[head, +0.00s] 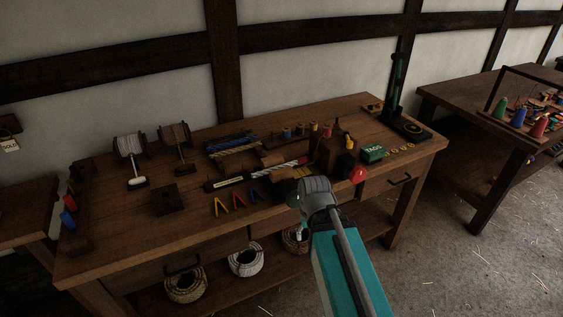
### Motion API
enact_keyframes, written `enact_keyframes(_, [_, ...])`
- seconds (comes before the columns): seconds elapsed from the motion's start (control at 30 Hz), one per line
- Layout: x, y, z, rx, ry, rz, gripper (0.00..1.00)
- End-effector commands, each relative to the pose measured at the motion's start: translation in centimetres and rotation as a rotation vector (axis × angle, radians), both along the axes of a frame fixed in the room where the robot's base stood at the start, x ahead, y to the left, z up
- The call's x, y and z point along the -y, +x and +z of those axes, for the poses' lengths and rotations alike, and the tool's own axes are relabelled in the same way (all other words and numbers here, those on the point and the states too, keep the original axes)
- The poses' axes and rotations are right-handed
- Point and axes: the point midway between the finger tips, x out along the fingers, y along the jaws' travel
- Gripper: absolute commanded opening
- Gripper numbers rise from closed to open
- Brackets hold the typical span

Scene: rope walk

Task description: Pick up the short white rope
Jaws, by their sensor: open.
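The clearest white rope is a coil (246,261) on the shelf under the workbench. A pale, twisted length (239,149) lies in a rack towards the back of the bench top. A rope with white, red and green parts (282,168) lies in front of it. I cannot tell which of these is the short white rope. My gripper (284,191) is a dark shape over the bench's front part, left of my grey wrist. Its fingers are hard to make out; it is open, and no rope shows in it.
The wooden workbench (105,233) carries winder stands (132,157), a dark block (167,199), coloured clips (238,202), a red ball (357,175) and a green tag box (373,153). Tan coils (186,286) sit below. A second table (455,92) stands right.

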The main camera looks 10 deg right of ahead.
Motion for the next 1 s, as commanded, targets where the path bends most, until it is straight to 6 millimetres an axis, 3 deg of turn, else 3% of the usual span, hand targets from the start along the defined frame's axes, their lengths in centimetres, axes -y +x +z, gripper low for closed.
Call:
enact_keyframes(0.03, [0.0,0.1,1.9,0.003,0.0,0.0,0.7])
enact_keyframes(0.5, [0.0,1.8,11.1,0.031,0.0,0.03,0.7])
enact_keyframes(0.77, [-0.3,3.4,15.5,0.044,-0.002,0.108,0.7])
enact_keyframes(1.0, [-0.2,6.5,18.8,0.056,-0.007,0.28,0.7])
